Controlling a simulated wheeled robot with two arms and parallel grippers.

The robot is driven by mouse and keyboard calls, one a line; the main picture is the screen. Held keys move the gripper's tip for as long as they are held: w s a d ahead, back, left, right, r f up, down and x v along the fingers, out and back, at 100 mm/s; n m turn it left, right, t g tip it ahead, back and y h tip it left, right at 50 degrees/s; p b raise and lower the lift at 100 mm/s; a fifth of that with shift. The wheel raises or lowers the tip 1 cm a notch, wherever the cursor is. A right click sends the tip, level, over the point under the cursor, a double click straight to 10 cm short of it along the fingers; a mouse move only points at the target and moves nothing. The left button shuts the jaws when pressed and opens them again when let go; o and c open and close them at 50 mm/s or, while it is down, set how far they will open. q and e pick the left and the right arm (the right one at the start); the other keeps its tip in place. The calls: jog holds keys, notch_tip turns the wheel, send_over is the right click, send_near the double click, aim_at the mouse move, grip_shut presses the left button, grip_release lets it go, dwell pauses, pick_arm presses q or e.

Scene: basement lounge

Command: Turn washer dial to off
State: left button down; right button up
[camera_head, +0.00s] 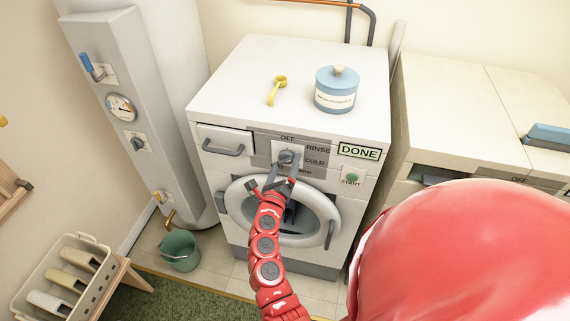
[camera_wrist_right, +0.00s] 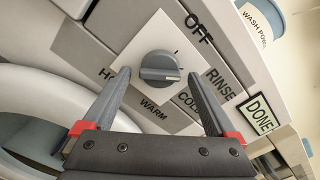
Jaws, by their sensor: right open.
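The washer (camera_head: 221,184) stands against the back wall with its round door shut. Its grey dial (camera_head: 288,157) sits on a pale square plate on the front panel, and the dial also shows in the right wrist view (camera_wrist_right: 160,68). Labels OFF, RINSE, COLD, WARM and HOT surround it. The bar of the dial lies roughly level in the wrist view; I cannot tell for sure which label it points to. My right gripper (camera_head: 284,174) is open in front of the panel. Its fingers lie either side of the dial in the wrist view, with visible gaps. My left gripper is not in view.
A DONE display (camera_head: 359,152) and green START button (camera_head: 351,177) are right of the dial. A green bucket (camera_head: 180,252) stands on the floor at left.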

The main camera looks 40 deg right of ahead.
jog(key=c, duration=1.4)
jog(key=shift+o, duration=0.2)
jog(key=n+p, duration=0.2)
jog(key=n, duration=0.2)
jog(key=shift+s+r+n+p, duration=0.1)
jog(key=shift+r+n+p, duration=0.05)
jog(key=shift+n+p, duration=0.15)
jog(key=n+p, duration=0.2)
jog(key=n, duration=0.3)
jog(key=shift+n, duration=0.4)
